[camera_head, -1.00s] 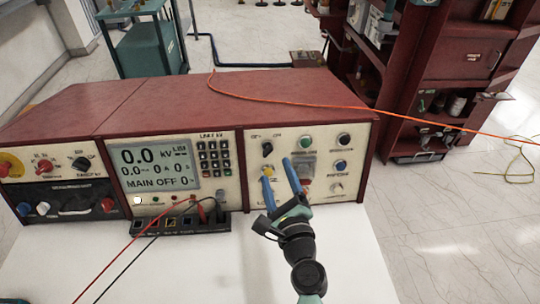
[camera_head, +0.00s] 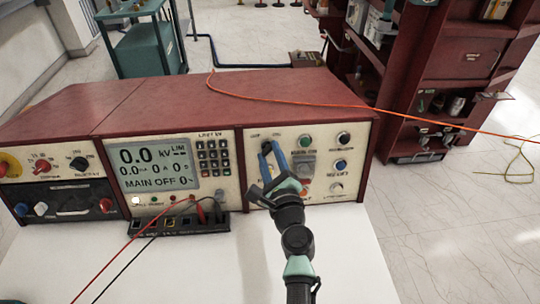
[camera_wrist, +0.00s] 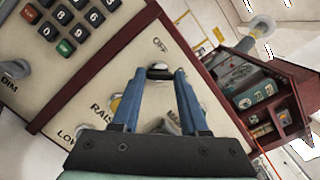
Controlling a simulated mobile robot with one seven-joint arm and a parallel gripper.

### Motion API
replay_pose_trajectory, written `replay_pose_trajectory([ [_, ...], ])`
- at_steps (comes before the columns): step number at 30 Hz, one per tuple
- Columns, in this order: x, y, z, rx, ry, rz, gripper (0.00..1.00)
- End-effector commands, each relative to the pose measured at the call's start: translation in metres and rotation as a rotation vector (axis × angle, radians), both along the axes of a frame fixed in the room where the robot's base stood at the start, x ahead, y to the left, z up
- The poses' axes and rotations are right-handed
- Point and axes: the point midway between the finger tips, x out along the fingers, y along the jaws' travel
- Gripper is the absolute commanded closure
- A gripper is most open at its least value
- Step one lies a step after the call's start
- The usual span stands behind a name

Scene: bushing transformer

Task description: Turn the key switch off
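The key switch (camera_wrist: 160,73) is a small black knob on the cream control panel (camera_head: 252,190), below the printed word OFF in the wrist view. My gripper (camera_wrist: 160,78) has its two blue fingertips on either side of the knob, and the knob fills the gap between them. In the head view my gripper (camera_head: 270,146) reaches the upper left of the panel from below and covers much of the switch. The exact angle of the switch is hard to tell. The display (camera_head: 153,165) reads 0.0 kV and MAIN OFF.
Green, black and blue buttons (camera_head: 341,166) sit right of my fingers, close by. A keypad (camera_head: 213,156) is to the left. Red and black leads (camera_head: 150,230) run down from a socket strip. An orange cable (camera_head: 300,101) crosses the console top. The white tabletop is clear around my arm.

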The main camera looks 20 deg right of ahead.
Motion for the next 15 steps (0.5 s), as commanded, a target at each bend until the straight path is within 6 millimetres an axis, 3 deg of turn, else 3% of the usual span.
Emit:
replay_pose_trajectory([
  [1,-0.0001,0.0,-0.0001,0.0,0.0,0.0,0.67],
  [6,-0.0002,0.0,-0.0001,0.0,0.0,0.0,0.98],
  [7,-0.0002,0.0,-0.0001,0.0,0.0,0.0,1.0],
  [15,-0.0003,-0.0003,-0.0002,-0.013,0.004,0.002,1.0],
])
